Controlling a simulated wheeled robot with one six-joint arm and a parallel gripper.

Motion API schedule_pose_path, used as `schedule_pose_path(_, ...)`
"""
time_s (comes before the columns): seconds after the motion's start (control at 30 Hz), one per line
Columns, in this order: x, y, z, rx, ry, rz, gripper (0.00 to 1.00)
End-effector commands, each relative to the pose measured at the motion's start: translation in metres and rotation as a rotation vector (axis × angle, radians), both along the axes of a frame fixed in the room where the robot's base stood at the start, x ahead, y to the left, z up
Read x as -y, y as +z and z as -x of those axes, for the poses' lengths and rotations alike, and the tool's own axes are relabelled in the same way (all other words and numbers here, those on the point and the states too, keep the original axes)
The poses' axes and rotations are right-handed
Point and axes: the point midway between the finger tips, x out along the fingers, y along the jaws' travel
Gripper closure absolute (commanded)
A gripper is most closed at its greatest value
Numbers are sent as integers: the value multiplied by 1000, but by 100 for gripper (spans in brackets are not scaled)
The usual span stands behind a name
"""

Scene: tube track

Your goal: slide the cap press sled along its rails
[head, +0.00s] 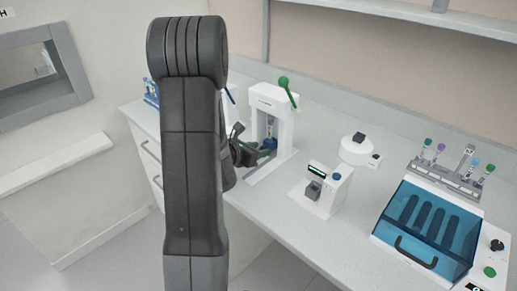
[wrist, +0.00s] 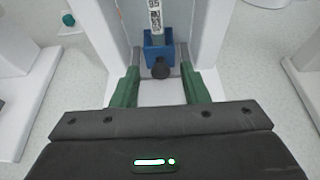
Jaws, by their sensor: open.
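The cap press (head: 284,125) is a white upright frame on the bench with a green-knobbed lever. The blue sled also shows in the head view (head: 270,143), partly blocked by my gripper. My gripper (wrist: 160,72) is open, its green fingers on either side of the knob, with a gap visible on both sides. In the head view, my arm hides part of the bench left of the press.
Right of the press stand a small white device with a display (head: 320,188) and a round white machine (head: 358,150). Farther right are a tube rack (head: 443,178) and a blue-lidded box (head: 432,226). White press uprights flank my fingers closely.

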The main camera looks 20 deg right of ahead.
Motion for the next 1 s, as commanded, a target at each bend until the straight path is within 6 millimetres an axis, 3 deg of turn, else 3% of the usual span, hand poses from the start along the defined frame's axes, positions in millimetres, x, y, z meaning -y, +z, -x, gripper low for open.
schedule_pose_path(0.33,3,-2,-1,0,0,0,61)
schedule_pose_path(0.53,3,-2,-1,0,0,0,100)
schedule_pose_path(0.77,1,-2,-1,0,1,0,100)
schedule_pose_path(1.0,-25,-3,8,3,4,0,100)
